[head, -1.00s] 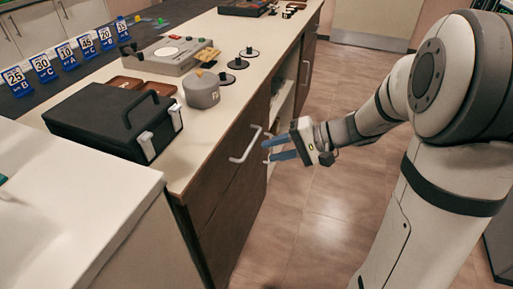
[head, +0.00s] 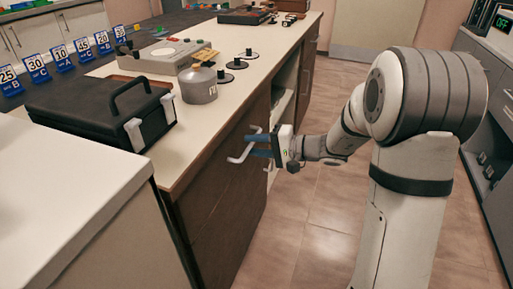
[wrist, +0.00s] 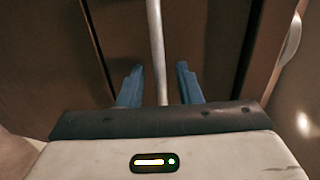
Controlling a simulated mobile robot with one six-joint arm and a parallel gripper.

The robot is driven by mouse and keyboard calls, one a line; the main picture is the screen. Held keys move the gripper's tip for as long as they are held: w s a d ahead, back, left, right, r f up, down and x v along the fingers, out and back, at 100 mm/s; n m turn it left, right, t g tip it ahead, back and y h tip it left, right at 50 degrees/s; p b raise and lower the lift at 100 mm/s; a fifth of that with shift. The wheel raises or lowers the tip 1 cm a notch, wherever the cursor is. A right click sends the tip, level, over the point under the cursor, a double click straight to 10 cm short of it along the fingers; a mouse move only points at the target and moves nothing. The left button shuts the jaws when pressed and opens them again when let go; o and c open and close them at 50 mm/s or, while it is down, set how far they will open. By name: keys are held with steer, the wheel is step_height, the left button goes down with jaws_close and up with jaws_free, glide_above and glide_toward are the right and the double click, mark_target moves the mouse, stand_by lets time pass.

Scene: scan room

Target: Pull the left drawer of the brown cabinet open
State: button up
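The brown cabinet (head: 215,215) stands under the pale worktop, and its front looks flush in the head view. The left drawer's pale bar handle (head: 236,159) sticks out from the front; it also shows in the wrist view (wrist: 156,45). My gripper (head: 252,146) is at the handle, its blue fingers pointing at the cabinet front. In the wrist view the handle bar runs between the two fingertips (wrist: 158,80), with a gap on each side. The gripper is open. The fingers partly hide the handle in the head view.
A black case (head: 90,105), a grey weight (head: 198,88) and a pale device (head: 165,57) stand on the worktop. A white counter (head: 70,200) is at the near left. Another handle (head: 307,78) is further along the cabinet. The floor (head: 310,210) in front is clear.

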jaws_close()
stand_by(0.4)
steer(key=shift+d, duration=0.15)
